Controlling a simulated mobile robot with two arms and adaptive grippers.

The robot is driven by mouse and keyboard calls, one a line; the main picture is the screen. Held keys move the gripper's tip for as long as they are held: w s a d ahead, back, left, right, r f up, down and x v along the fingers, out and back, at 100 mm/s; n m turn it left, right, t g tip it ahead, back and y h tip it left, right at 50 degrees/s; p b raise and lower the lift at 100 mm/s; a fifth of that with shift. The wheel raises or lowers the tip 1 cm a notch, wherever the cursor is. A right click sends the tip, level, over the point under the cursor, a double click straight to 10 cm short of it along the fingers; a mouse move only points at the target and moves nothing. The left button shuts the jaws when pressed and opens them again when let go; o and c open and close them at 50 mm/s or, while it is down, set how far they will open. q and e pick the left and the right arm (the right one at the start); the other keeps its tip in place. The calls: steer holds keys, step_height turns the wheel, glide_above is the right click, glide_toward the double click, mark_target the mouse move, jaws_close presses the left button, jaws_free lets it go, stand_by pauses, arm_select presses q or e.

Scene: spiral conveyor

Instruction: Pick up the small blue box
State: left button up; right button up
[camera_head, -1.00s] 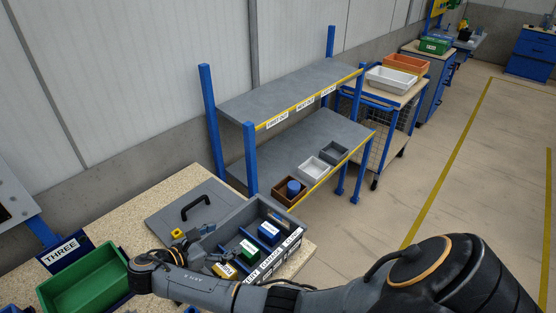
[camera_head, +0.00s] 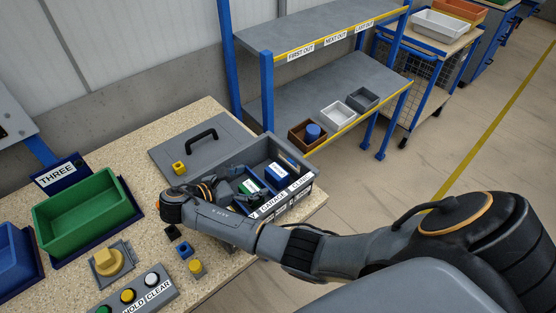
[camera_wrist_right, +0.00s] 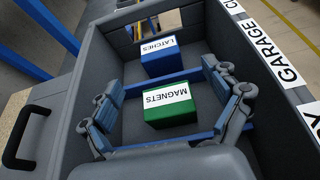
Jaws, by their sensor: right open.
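A small blue box (camera_head: 279,177) with a white label stands in the grey compartmented crate. In the right wrist view this blue box (camera_wrist_right: 163,62), marked LATCHES, is near the picture's upper middle. A green box (camera_wrist_right: 172,107) marked MAGNETS stands nearer to the gripper; it also shows in the head view (camera_head: 248,187). My right gripper (camera_wrist_right: 160,80) is open over the crate, its fingers either side of the green box's compartment. In the head view the right gripper (camera_head: 232,180) partly covers the crate's left end. My left gripper is out of view.
The crate's walls (camera_wrist_right: 88,95) and blue dividers surround the boxes. A grey lid (camera_head: 196,138) with a black handle lies behind. A green bin (camera_head: 85,212), loose small blocks (camera_head: 184,250) and a button panel (camera_head: 140,293) are on the table. A shelf rack (camera_head: 325,90) stands beyond.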

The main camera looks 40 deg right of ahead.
mark_target(274, 173)
steer(key=x, duration=0.7)
steer(key=shift+w+d+f, duration=0.15)
steer(key=shift+d, duration=0.1)
steer(key=c, duration=1.2)
